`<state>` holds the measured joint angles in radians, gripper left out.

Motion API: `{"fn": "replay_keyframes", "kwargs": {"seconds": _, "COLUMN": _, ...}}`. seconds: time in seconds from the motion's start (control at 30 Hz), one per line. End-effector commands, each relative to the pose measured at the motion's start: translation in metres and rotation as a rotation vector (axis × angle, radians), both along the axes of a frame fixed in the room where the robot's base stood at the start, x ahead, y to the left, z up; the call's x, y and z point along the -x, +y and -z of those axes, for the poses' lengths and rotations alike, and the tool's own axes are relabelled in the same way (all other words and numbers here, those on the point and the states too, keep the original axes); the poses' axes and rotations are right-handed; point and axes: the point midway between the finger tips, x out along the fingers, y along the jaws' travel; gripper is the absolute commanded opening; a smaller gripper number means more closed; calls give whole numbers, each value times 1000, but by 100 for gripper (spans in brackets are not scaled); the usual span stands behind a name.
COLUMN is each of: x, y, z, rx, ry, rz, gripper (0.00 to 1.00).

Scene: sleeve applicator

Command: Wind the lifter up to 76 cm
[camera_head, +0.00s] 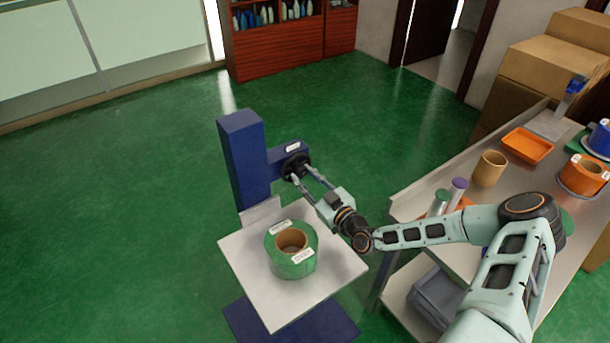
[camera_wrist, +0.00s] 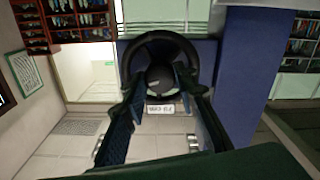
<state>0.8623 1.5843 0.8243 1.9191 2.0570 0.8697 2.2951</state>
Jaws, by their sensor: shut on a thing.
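The lifter has a blue column (camera_head: 243,160) with a side housing (camera_head: 289,152) that carries a black handwheel (camera_head: 295,166). Its pale platform (camera_head: 245,270) holds a green roll (camera_head: 291,262) with a brown core and white labels. My gripper (camera_head: 309,178) reaches the handwheel from the right and is shut on it. In the wrist view the dark round wheel (camera_wrist: 137,62) sits between my gripper's fingers (camera_wrist: 160,85), with the blue column (camera_wrist: 240,75) beside it. A small label (camera_wrist: 75,128) shows below the wheel; its text is not legible to me.
A metal workbench (camera_head: 440,185) at the right holds a cardboard core (camera_head: 489,168), an orange tray (camera_head: 527,145), an orange roll (camera_head: 584,175) and a blue roll (camera_head: 600,138). A grey bin (camera_head: 440,295) sits on its lower shelf. Green floor is clear left of the lifter.

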Motion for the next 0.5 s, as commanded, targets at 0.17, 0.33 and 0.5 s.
{"fn": "replay_keyframes", "kwargs": {"seconds": 0.17, "x": 0, "y": 0, "z": -1, "rx": -99, "ry": 65, "rz": 1, "gripper": 2}}
{"fn": "replay_keyframes", "kwargs": {"seconds": 0.33, "x": 0, "y": 0, "z": 0, "rx": -162, "ry": 108, "rz": 0, "gripper": 2}}
{"fn": "replay_keyframes", "kwargs": {"seconds": 0.5, "x": 0, "y": 0, "z": -1, "rx": -198, "ry": 132, "rz": 0, "gripper": 2}}
